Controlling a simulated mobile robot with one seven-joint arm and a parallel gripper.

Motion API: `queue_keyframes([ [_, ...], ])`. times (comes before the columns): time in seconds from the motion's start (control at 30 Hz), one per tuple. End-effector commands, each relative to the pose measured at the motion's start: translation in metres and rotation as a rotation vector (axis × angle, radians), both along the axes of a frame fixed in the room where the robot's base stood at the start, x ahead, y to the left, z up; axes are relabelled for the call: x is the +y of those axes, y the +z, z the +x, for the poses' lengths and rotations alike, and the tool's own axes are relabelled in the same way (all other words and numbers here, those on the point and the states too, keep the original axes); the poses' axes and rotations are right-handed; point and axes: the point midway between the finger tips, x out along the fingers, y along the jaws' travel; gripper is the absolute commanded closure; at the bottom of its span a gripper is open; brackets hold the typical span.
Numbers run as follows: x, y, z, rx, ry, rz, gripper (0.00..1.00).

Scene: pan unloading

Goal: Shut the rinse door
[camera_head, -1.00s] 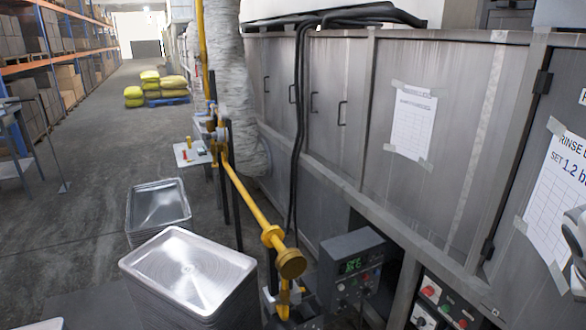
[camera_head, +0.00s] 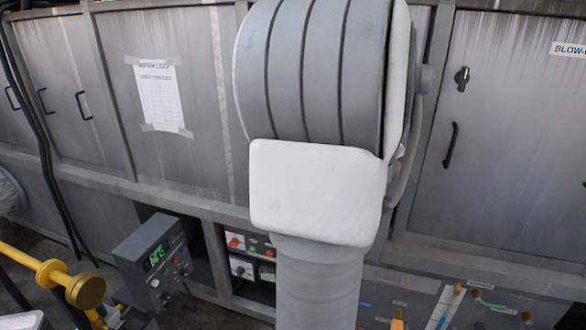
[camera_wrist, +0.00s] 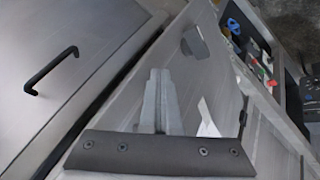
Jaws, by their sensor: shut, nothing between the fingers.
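In the wrist view my gripper (camera_wrist: 160,78) is shut and empty, its fingertips in front of a slanted grey metal panel (camera_wrist: 225,82) that looks like the rinse door. Whether the fingertips touch it cannot be told. A dark gap (camera_wrist: 105,95) runs along the panel's left side. A white sheet (camera_wrist: 207,118) shows beside the fingers. In the head view my own arm covers the place where the rinse door sits, so how far it stands open is hidden there.
The blow-off door (camera_head: 500,150) with a black handle (camera_head: 450,145) is right of my arm. A papered door (camera_head: 165,95) is at left. A control box (camera_head: 155,262) and yellow pipe (camera_head: 45,270) stand low at left. Small items lie along the lower ledge (camera_head: 480,290).

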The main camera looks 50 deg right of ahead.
Motion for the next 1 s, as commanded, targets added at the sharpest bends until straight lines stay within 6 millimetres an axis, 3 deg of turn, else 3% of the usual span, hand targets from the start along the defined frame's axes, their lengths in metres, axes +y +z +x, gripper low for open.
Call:
queue_keyframes([
  [0.6,-0.101,-0.002,0.008,0.000,0.212,0.000,1.00],
  [1.0,-0.154,0.000,0.024,-0.001,0.402,0.000,1.00],
])
